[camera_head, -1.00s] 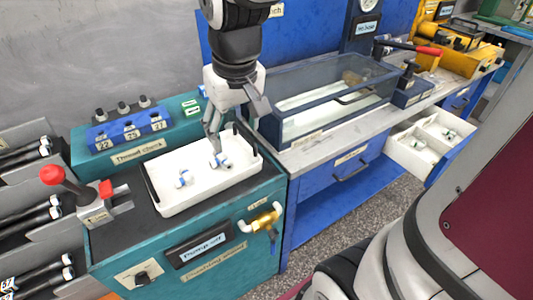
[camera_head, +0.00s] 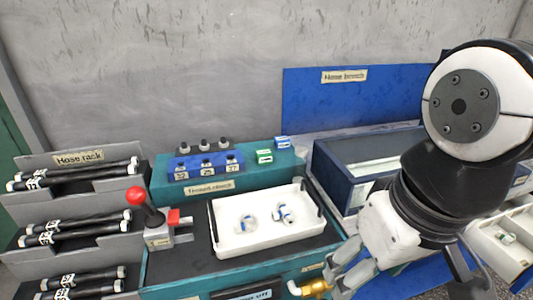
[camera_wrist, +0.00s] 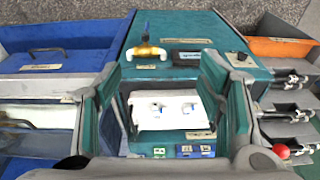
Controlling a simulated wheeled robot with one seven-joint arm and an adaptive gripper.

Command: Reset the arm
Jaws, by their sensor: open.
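My gripper (camera_head: 350,270) is at the lower right of the head view, in front of the bench and to the right of the white tray (camera_head: 228,250). In the wrist view my gripper (camera_wrist: 168,88) shows its two fingers wide apart with nothing held between them. The tray lies beyond the fingers in that view. Two small white and blue fittings lie in the tray, a left one (camera_head: 247,223) and a right one (camera_head: 283,213). My arm covers part of the blue bench at right.
A red-knobbed lever clamp (camera_head: 152,215) stands left of the tray. The blue thread check block (camera_head: 205,165) is behind it. A hose rack (camera_head: 75,158) with several black hoses is at left. A glass-sided blue box (camera_head: 350,165) and an open drawer (camera_head: 505,240) are at right.

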